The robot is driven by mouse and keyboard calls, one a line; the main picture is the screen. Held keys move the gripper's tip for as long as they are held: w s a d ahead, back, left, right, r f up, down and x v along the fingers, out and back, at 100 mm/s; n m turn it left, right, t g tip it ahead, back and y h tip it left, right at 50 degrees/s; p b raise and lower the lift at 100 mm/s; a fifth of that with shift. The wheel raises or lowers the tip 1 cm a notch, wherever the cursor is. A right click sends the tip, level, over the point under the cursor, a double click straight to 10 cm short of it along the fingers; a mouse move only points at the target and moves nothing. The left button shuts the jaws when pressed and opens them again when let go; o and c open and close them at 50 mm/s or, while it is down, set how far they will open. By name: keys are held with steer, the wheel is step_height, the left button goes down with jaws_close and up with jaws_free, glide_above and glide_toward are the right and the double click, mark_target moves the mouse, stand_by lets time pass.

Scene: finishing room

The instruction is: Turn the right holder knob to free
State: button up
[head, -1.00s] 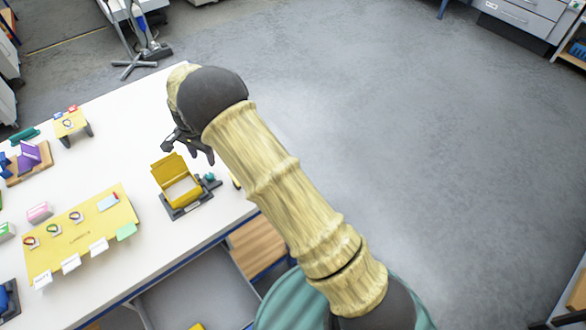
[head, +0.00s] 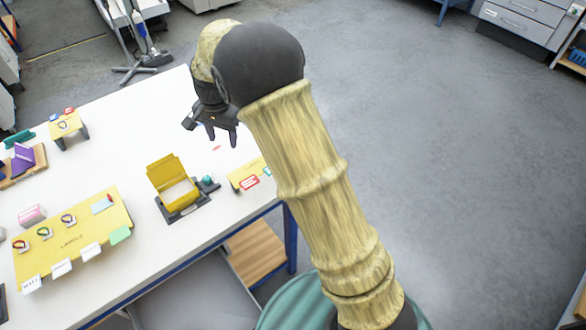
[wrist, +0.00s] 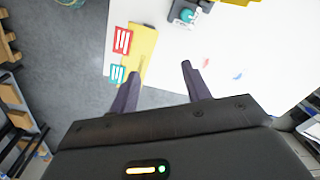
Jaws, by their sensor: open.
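The right-hand holder (head: 186,211) is a dark base on the white table, carrying a yellow box with its lid raised. A small teal knob (head: 207,181) sits at its right side. In the wrist view the teal knob (wrist: 187,15) shows at the top, on its grey mount, beyond my fingertips. My gripper (head: 222,138) is open and empty, above the table and farther back than the knob. Its two dark fingers also show apart in the wrist view (wrist: 160,70). I cannot read which setting the knob is at.
A yellow plate (head: 236,179) with red and teal labels lies right of the holder, near the table edge. A yellow label board (head: 92,251) with several tags lies to the left. A purple item on a wooden base (head: 24,158) stands at far left. White table (head: 130,145) behind the holder is clear.

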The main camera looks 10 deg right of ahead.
steer(key=s+d+f+n+t+b, duration=0.1)
steer(key=s+d+n+b, duration=0.2)
steer(key=s+d, duration=0.9)
steer(key=shift+s+d+f+n+b, duration=0.4)
steer(key=shift+d+n, duration=0.1)
steer(key=shift+d, duration=1.55)
steer(key=s+d+n, duration=0.1)
steer(key=s+d, duration=0.1)
steer(key=s, duration=0.2)
steer(key=s+d+n+t, duration=0.1)
steer(key=s+d, duration=0.1)
steer(key=s, duration=0.3)
steer(key=shift+s+d+f, duration=0.2)
steer(key=shift+d+f, duration=0.15)
